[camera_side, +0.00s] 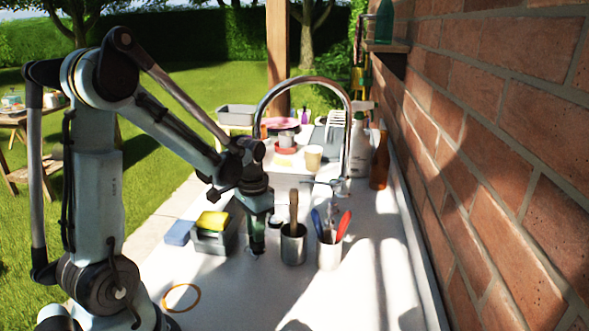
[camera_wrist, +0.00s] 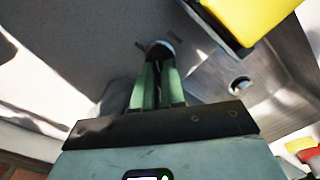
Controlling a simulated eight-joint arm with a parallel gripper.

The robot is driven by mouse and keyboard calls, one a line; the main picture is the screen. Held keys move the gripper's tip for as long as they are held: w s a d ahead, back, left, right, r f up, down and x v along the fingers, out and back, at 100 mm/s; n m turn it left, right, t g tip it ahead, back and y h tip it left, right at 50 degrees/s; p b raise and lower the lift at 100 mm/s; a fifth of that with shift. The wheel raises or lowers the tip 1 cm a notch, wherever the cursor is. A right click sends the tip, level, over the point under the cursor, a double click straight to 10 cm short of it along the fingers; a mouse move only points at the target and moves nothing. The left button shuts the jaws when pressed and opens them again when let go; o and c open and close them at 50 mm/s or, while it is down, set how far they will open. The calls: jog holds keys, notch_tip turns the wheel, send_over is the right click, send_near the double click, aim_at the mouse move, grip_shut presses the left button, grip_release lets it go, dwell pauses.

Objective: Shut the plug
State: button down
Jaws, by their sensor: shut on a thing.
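In the wrist view, the green fingers of my gripper (camera_wrist: 160,62) point at the counter and are shut on a small round knob (camera_wrist: 161,44), partly hidden between the fingertips. Small dark markings sit on the counter on both sides of it; I cannot read them. The drain hole (camera_wrist: 240,85) shows as a dark round opening in the metal sink basin (camera_wrist: 212,78), to the right of my fingers. I cannot tell the plug's position in it. In the side view, my gripper (camera_side: 257,248) reaches down to the white counter, and the knob is hidden there.
A yellow sponge (camera_side: 213,221) lies on a grey caddy (camera_side: 212,242), close left of my gripper; a blue sponge (camera_side: 179,232) is beside it. Close right stand a metal cup (camera_side: 293,248) with a brush and another cup (camera_side: 329,255) with utensils. The tall tap (camera_side: 302,80) arches behind.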

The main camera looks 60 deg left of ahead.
jog(key=m, duration=0.4)
jog(key=shift+m, duration=0.3)
jog(key=m, duration=0.4)
jog(key=shift+w+m, duration=0.1)
jog(key=shift+m, duration=0.2)
jog(key=c, duration=1.2)
grip_release()
notch_tip(320, 180, up, 12)
